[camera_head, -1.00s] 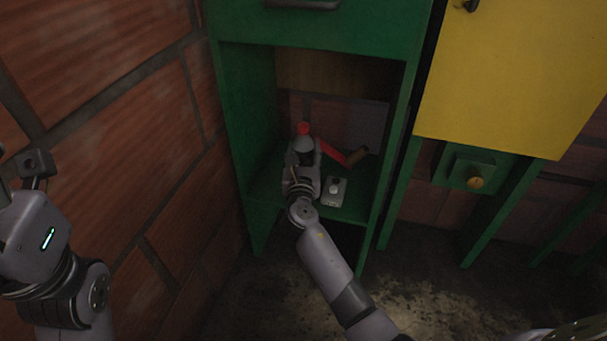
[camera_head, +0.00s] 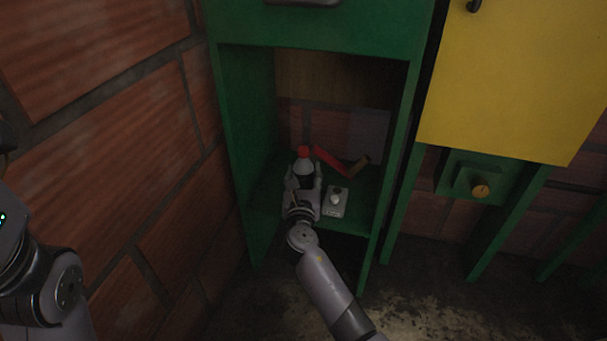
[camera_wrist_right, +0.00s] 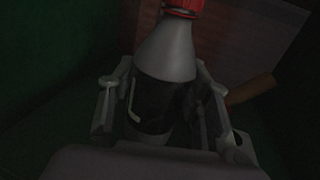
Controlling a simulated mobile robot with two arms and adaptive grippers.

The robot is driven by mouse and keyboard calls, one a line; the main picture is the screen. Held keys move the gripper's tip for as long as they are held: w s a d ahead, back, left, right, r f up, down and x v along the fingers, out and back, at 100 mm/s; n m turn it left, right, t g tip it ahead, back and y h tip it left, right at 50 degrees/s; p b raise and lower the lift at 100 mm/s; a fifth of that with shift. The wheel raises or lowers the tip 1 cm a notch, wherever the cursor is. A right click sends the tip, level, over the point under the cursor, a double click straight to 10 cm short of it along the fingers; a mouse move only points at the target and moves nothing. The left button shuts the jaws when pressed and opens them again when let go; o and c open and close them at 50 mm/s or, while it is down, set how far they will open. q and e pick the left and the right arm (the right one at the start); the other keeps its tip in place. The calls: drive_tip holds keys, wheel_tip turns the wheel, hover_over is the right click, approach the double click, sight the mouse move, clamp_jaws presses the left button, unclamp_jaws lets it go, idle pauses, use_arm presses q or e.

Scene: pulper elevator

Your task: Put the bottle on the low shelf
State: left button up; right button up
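The bottle (camera_head: 304,167) has a red cap, a pale grey upper part and a dark label. It stands upright on the low green shelf (camera_head: 357,205) inside the green cabinet; its base is hidden by my gripper. My right gripper (camera_head: 304,182) is at the shelf with one finger on each side of the bottle. In the right wrist view the bottle (camera_wrist_right: 168,60) rises between the spread fingers, with a gap visible at its right side. The fingers look open around it. My left arm shows only at the left edge, its gripper out of frame.
A small pale box with a round knob (camera_head: 336,201) stands right of my right gripper. A red bent bar with a brown end (camera_head: 335,160) is behind it. Green cabinet walls (camera_head: 247,150) bound the shelf. A brick wall (camera_head: 160,130) is left; a yellow panel (camera_head: 510,80) is right.

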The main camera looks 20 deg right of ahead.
drive_tip(key=o, duration=0.4)
drive_tip(key=shift+c, duration=0.2)
